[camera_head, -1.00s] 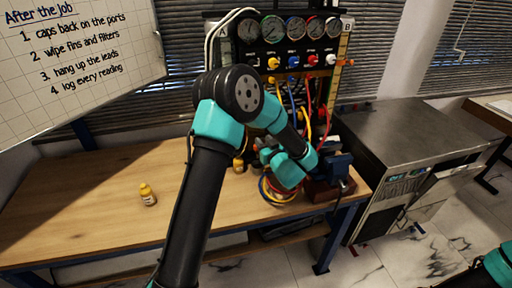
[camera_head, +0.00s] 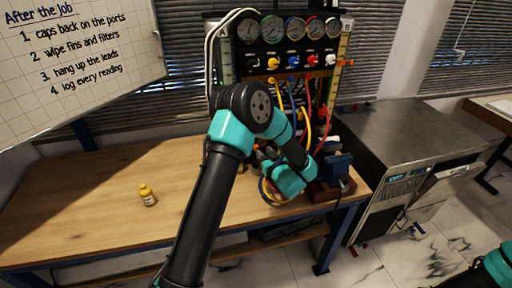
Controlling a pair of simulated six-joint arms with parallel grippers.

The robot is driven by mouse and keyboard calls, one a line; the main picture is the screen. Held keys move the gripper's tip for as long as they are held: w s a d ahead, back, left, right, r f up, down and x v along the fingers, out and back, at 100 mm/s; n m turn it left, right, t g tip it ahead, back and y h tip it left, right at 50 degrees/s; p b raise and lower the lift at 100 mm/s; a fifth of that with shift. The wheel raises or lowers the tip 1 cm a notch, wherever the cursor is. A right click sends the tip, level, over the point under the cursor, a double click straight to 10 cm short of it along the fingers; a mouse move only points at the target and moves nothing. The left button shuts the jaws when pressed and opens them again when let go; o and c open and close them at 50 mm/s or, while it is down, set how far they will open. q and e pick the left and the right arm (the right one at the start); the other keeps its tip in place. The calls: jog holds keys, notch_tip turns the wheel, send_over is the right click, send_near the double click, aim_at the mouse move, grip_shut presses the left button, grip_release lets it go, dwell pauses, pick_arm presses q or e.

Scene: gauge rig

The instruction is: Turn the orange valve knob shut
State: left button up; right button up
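The gauge panel (camera_head: 285,46) stands at the back of the bench. An orange fitting (camera_head: 346,62) shows at its right edge, and another small orange piece (camera_head: 347,91) sits lower down beside it. I cannot tell which is the valve knob or how far it is turned. My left arm reaches up from the bottom and folds over the bench in front of the panel. My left gripper (camera_head: 264,154) is low, near the hoses, well apart from both orange pieces. Its fingers are mostly hidden by the wrist and clutter. My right gripper is out of view; only part of that arm shows at bottom right.
Yellow, blue, red and white knobs line the panel under several gauges. Coloured hoses (camera_head: 307,120) hang below it. A blue vise (camera_head: 335,169) stands at the bench's right end, next to a metal cabinet (camera_head: 405,135).

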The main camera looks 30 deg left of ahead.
aim_at(256, 146)
pick_arm(q)
jog(key=x, duration=0.2)
jog(key=f+x, duration=0.1)
jog(key=x, duration=0.4)
jog(key=shift+w+a+f, duration=0.15)
jog(key=shift+a+f, duration=0.1)
jog(key=shift+f, duration=0.05)
jog(key=shift+c, duration=0.5)
jog(key=c, duration=0.5)
jog(key=shift+c, duration=0.2)
